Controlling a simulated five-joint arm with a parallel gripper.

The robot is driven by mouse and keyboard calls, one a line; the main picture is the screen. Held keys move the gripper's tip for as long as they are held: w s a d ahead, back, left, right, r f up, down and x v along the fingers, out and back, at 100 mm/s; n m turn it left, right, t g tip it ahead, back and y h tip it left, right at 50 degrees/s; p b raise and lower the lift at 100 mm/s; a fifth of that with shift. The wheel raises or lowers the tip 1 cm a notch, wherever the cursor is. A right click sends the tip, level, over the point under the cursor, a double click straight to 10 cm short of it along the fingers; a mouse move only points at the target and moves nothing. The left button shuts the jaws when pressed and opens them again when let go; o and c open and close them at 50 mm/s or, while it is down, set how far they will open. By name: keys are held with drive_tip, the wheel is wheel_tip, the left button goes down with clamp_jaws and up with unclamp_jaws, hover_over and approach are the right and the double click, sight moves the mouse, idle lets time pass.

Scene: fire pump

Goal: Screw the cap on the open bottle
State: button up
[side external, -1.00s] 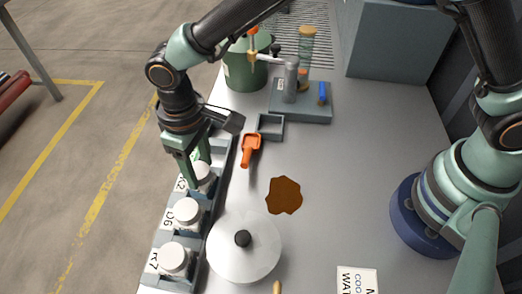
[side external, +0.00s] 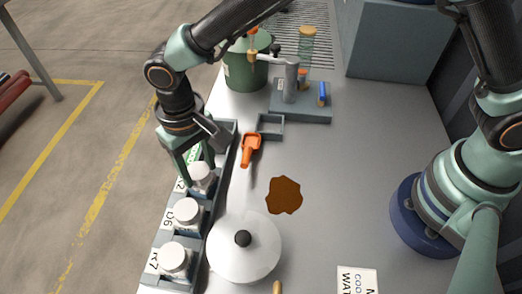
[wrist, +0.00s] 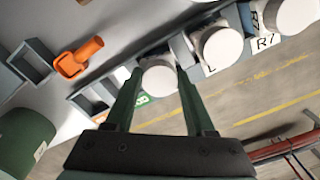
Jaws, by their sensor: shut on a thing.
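A white round cap (side external: 202,172) sits at the far bottle of a row in a grey rack (side external: 213,150). My gripper (side external: 195,166) points down with its green fingers on either side of this cap and is shut on it. In the wrist view the cap (wrist: 158,79) lies between the two fingertips (wrist: 158,72). The bottle under it is mostly hidden, so I cannot tell how far the cap is seated. Two more white-capped bottles, labelled D6 (side external: 188,213) and R7 (side external: 175,258), stand nearer in the same rack.
A silver lid with a black knob (side external: 243,255) lies close beside the rack. An orange scoop (side external: 250,150), a small grey tray (side external: 270,126), a brown spill (side external: 284,195) and a green bucket (side external: 245,68) are nearby. The tabletop's middle right is clear.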

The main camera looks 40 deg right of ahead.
drive_tip(key=m, duration=0.4)
drive_tip(key=shift+a, duration=0.1)
drive_tip(key=o, duration=1.5)
drive_tip(key=shift+r, duration=0.3)
drive_tip(key=shift+r, duration=0.35)
drive_tip(key=shift+r, duration=0.9)
drive_tip(key=shift+r, duration=2.45)
